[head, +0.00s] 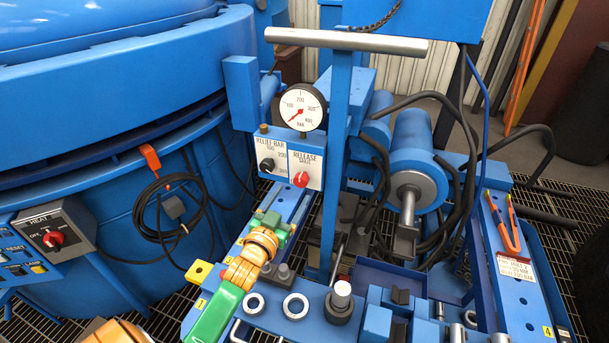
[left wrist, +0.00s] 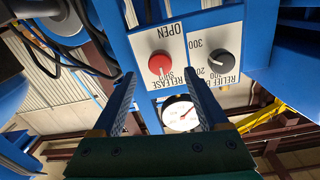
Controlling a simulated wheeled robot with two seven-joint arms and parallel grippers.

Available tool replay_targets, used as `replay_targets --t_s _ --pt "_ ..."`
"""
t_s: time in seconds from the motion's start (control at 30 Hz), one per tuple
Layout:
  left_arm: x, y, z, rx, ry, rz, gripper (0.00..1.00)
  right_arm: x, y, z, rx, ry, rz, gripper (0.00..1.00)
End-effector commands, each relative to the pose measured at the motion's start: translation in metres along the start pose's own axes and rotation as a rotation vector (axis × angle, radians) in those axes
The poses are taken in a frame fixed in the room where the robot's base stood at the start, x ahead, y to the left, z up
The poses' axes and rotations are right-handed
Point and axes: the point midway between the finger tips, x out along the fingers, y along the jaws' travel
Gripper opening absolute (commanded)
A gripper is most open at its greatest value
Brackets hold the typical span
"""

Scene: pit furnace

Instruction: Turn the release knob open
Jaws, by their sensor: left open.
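The red release knob (head: 300,179) sits on a white panel (head: 276,159), under the words RELEASE and SHUT. In the left wrist view the panel is upside down, and the red knob (left wrist: 161,66) shows a pale mark that seems to point to SHUT, with OPEN on its other side. My left gripper (head: 287,197) is just below the panel in the head view, reaching towards the knob. In the left wrist view it is open (left wrist: 159,73), with the knob showing between its two fingertips. Whether they overlap the knob in depth I cannot tell. My right gripper is not in view.
A black relief knob (head: 267,165) is beside the red one. A dial gauge (head: 303,106) is above the panel. An upright blue post with a grey crossbar (head: 345,41) stands close on the right. The blue furnace (head: 110,150) fills the left.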

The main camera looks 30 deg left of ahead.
Motion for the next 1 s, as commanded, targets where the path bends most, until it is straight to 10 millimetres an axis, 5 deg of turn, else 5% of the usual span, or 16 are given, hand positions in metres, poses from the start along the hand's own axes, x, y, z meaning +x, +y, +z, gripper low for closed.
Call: replay_targets --t_s 0.3,0.6,0.9,1.0 --pt "0.054 0.000 0.000 0.003 0.001 0.000 0.77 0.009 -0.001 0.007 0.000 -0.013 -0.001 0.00" --pt "0.059 0.000 0.000 0.003 0.000 0.001 0.77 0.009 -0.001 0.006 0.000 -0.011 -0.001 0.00" --pt "0.059 0.000 0.000 0.004 0.000 0.001 0.00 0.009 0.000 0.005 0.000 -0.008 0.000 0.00" --pt "0.059 0.000 0.000 0.003 0.000 0.001 0.00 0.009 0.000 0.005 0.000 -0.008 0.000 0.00"
